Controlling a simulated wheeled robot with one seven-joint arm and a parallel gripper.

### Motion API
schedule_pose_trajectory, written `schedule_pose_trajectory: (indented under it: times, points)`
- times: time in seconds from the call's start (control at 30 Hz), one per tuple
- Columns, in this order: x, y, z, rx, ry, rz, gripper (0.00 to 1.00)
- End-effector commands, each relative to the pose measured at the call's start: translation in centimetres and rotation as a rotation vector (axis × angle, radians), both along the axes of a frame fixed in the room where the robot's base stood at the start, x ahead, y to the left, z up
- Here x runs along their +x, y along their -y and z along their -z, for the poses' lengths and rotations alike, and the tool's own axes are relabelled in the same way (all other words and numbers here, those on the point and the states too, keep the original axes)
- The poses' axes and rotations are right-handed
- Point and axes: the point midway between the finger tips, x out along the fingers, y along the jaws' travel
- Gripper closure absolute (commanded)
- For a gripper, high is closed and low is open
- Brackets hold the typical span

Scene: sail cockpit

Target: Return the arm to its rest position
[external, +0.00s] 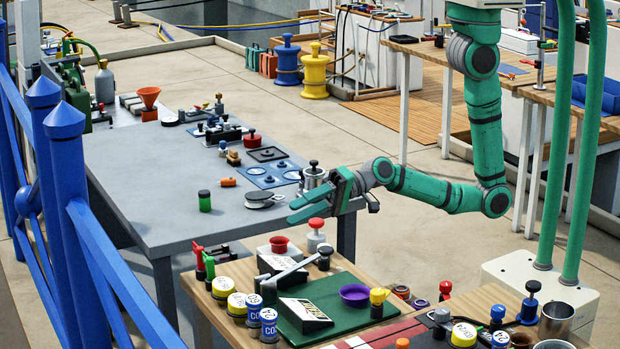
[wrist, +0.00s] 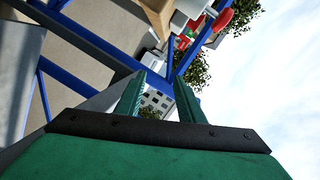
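My green arm reaches in from the upper right in the external view, bent at the elbow, with its forearm running left. My gripper (external: 296,209) points left, above the gap between the grey table (external: 150,190) and the nearer wooden table. Its two green fingers are apart with nothing between them. In the wrist view my gripper (wrist: 158,95) also shows both fingers spread, with only background between them.
Below the gripper are a red-topped knob (external: 316,225), a green board (external: 345,305) with a purple bowl (external: 355,294), and several labelled jars. Blue railing (external: 66,170) runs along the left. Open floor lies behind the arm.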

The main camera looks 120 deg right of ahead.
Motion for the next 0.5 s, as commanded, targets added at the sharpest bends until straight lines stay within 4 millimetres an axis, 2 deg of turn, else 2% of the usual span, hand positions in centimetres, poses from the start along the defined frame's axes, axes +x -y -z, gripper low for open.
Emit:
schedule_pose_trajectory:
  times: [0.03, 0.2, 0.5]
  points:
    - [-1.6, -0.7, 1.4, -0.015, -0.014, 0.002, 0.65]
    - [-6.3, -1.1, 4.2, -0.142, -0.031, 0.031, 0.65]
    - [-15.8, -1.2, 7.0, -0.443, -0.056, 0.054, 0.65]
